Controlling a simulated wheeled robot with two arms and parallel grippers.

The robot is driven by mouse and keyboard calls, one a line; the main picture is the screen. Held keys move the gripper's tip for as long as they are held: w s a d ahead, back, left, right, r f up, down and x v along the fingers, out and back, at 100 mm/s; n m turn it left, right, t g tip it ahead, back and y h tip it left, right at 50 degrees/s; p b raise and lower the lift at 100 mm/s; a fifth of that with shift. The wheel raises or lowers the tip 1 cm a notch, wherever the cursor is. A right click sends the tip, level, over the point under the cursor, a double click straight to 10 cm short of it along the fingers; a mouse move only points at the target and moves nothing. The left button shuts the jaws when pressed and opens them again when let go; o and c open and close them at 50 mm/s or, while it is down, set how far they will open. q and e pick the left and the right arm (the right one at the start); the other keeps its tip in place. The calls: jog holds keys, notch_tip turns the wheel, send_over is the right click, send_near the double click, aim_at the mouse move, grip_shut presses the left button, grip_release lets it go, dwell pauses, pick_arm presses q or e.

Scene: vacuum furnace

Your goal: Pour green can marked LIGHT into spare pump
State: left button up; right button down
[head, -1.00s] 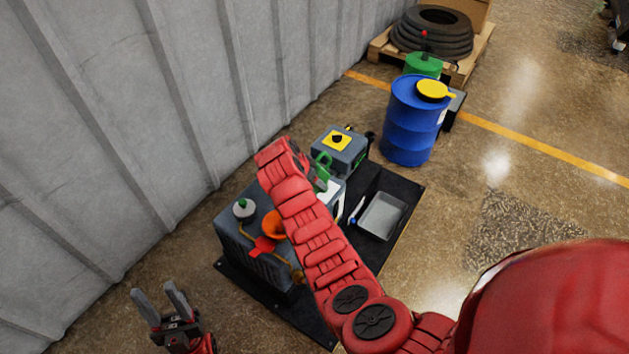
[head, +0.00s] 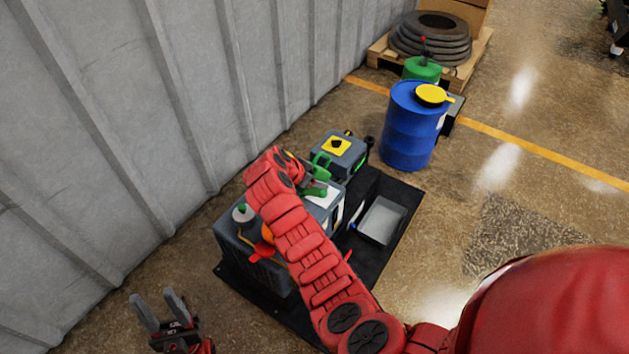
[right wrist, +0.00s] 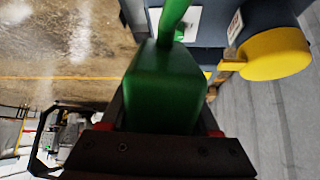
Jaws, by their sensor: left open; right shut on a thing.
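A green can (head: 319,163) shows in part beyond my red right arm in the head view, above the larger grey machine (head: 270,275). In the right wrist view the can (right wrist: 165,90) fills the middle, between the dark fingers of my right gripper (right wrist: 163,118), shut on it. Its LIGHT marking is not readable. I cannot tell which is the spare pump. My left gripper (head: 158,305) is open and empty at lower left.
A grey tray (head: 381,221) lies on the black mat (head: 407,190), right of the machines. A blue drum (head: 407,130) with a yellow lid stands behind. A corrugated wall (head: 110,120) bounds the left. The floor at right is mostly clear.

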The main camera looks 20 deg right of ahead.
aim_at(313, 171)
jog(key=shift+a+r+h, duration=0.1)
jog(key=shift+r+h, duration=0.3)
jog(key=shift+r, duration=0.1)
jog(key=shift+s+a+r+t+h+b, duration=0.15)
jog(key=shift+r+t+h+b, duration=0.35)
jog(key=shift+r+b, duration=0.45)
jog(key=shift+a+r+t+h+b, duration=0.1)
jog(key=shift+r+t+h+b, duration=0.2)
jog(key=shift+r+h+b, duration=0.6)
jog(key=shift+s+a+r+t+h+b, duration=0.15)
jog(key=shift+a+r+t+h+b, duration=0.25)
jog(key=shift+b, duration=0.55)
jog(key=shift+s+a+r+t+h+b, duration=0.1)
jog(key=shift+r+t+h+b, duration=0.1)
jog(key=shift+r+h+b, duration=0.55)
jog(key=shift+f+y, duration=0.2)
jog(key=shift+y, duration=0.05)
